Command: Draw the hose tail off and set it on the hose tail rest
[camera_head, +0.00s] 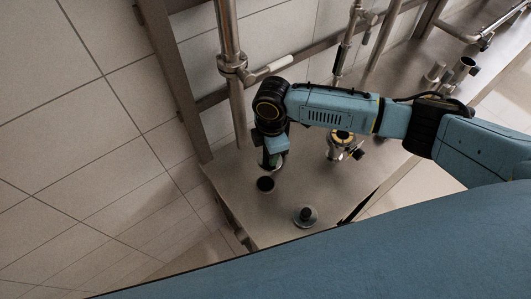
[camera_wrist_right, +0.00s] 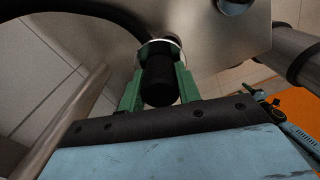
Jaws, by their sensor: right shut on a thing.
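My right gripper (camera_head: 271,158) points down over the near left part of the steel table in the head view. In the right wrist view, the green fingers of my right gripper (camera_wrist_right: 158,76) are shut on the hose tail (camera_wrist_right: 158,84), a black cylinder. A shiny metal collar (camera_wrist_right: 157,45) shows at its far end. In the head view the gripper largely hides the held part. A dark round piece (camera_head: 265,184) shows just below the gripper; I cannot tell whether it is the hose tail rest. My left gripper is not in view.
A round metal base with a dark peg (camera_head: 305,216) stands on the steel table (camera_head: 232,178) near its front edge. A metal fitting with a yellow ring (camera_head: 341,145) stands behind my arm. A vertical pipe (camera_head: 229,50) rises left of the gripper. Small metal cups (camera_head: 462,67) stand far right.

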